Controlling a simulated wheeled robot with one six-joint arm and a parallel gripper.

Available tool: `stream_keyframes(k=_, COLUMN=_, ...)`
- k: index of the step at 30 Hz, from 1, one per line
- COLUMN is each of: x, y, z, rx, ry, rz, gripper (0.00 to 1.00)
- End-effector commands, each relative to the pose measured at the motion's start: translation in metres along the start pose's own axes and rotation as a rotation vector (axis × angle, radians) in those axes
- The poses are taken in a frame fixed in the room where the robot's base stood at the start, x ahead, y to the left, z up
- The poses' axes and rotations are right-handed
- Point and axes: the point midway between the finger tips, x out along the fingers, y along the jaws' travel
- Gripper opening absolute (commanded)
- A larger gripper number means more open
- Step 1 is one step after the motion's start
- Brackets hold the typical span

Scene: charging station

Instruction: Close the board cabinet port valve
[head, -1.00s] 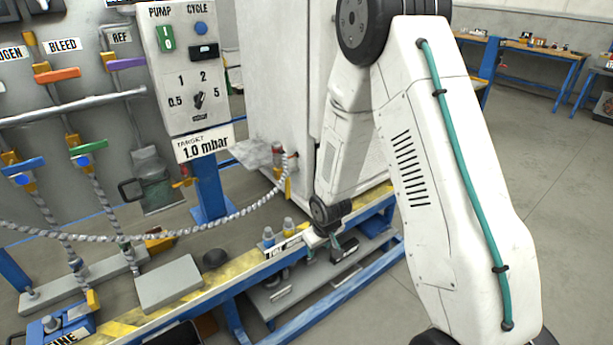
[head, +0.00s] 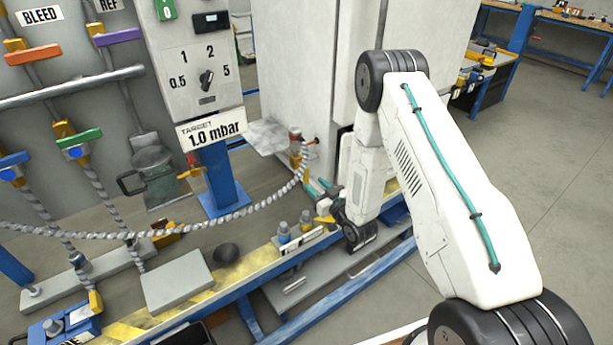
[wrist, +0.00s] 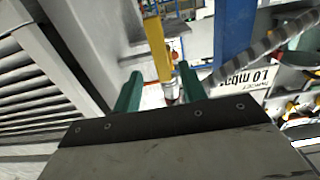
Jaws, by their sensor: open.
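The port valve (head: 304,172) is on the near side of the white cabinet (head: 300,75), where the grey braided hose (head: 240,212) ends. It has a yellow part, with a red piece above it. In the wrist view a yellow part (wrist: 157,48) with a silver and red end shows beyond and between my fingertips; it looks like this valve. My gripper (head: 318,189) is open, its teal fingers just below the valve in the head view. The fingers also show in the wrist view (wrist: 160,82). I see no clear contact. The handle's exact position is hard to tell.
The pump control box (head: 200,85) stands on a blue post (head: 220,178) to the left. A grey shelf plate (head: 258,137) juts from the cabinet. Open floor lies to the right.

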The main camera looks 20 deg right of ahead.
Motion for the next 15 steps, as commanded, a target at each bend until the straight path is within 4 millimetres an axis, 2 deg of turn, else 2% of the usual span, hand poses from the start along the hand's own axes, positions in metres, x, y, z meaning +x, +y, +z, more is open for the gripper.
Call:
stream_keyframes(k=3, x=0.021, y=-0.001, z=-0.001, rx=-0.002, ry=0.002, rz=-0.003, gripper=0.42)
stream_keyframes(k=9, x=0.050, y=-0.002, z=0.000, rx=-0.001, ry=0.000, rz=-0.003, gripper=0.42)
stream_keyframes(k=15, x=0.062, y=-0.004, z=0.000, rx=-0.001, ry=-0.002, rz=-0.004, gripper=0.42)
